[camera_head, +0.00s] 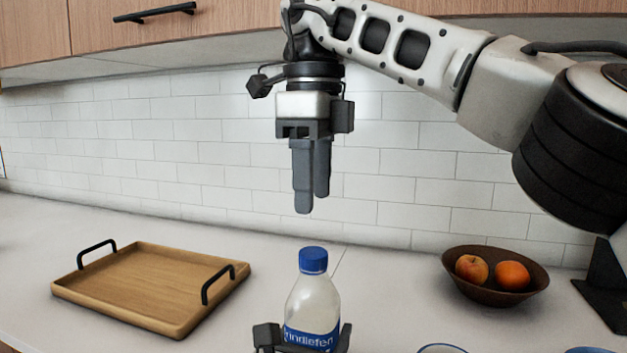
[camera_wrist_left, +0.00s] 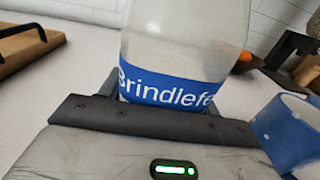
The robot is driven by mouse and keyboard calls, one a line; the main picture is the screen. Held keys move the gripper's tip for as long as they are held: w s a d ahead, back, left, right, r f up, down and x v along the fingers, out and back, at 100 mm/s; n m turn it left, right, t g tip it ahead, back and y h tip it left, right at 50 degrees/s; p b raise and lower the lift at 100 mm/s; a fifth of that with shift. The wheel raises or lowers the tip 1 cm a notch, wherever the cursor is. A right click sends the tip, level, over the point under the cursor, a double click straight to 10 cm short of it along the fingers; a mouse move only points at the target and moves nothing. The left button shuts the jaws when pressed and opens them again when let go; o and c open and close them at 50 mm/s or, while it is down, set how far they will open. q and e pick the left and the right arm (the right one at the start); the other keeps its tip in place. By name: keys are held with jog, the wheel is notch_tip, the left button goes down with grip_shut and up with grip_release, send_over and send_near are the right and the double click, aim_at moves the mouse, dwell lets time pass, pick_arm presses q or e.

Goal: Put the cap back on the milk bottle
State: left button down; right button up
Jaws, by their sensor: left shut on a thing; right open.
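The milk bottle (camera_head: 313,297) stands upright on the counter in the head view, with a blue label. The blue cap (camera_head: 313,260) sits on top of its neck; I cannot tell whether it is screwed tight. My left gripper (camera_head: 302,340) is shut around the bottle's lower body at the label. In the left wrist view the bottle (camera_wrist_left: 185,40) fills the space between the fingers, and its top is out of frame. My right gripper (camera_head: 311,208) points down above the cap, clear of it. It is open and empty; its fingers overlap from this angle.
A wooden tray (camera_head: 150,285) with black handles lies at the left. A brown bowl (camera_head: 495,292) with fruit stands at the right. A blue-rimmed cup (camera_head: 441,349) shows at the bottom edge, and a blue cup (camera_wrist_left: 290,130) is close right of my left gripper in the wrist view.

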aim_at(313, 252)
pick_arm(q)
jog(key=shift+f, duration=0.1)
pick_arm(e)
jog(key=shift+f, duration=0.1)
jog(key=shift+f, duration=3.9)
jog(key=c, duration=1)
jog(key=o, duration=1.2)
jog(key=shift+c, duration=0.2)
jog(key=shift+r, duration=0.1)
notch_tip(313, 252, up, 7)
jog(key=shift+r, duration=0.2)
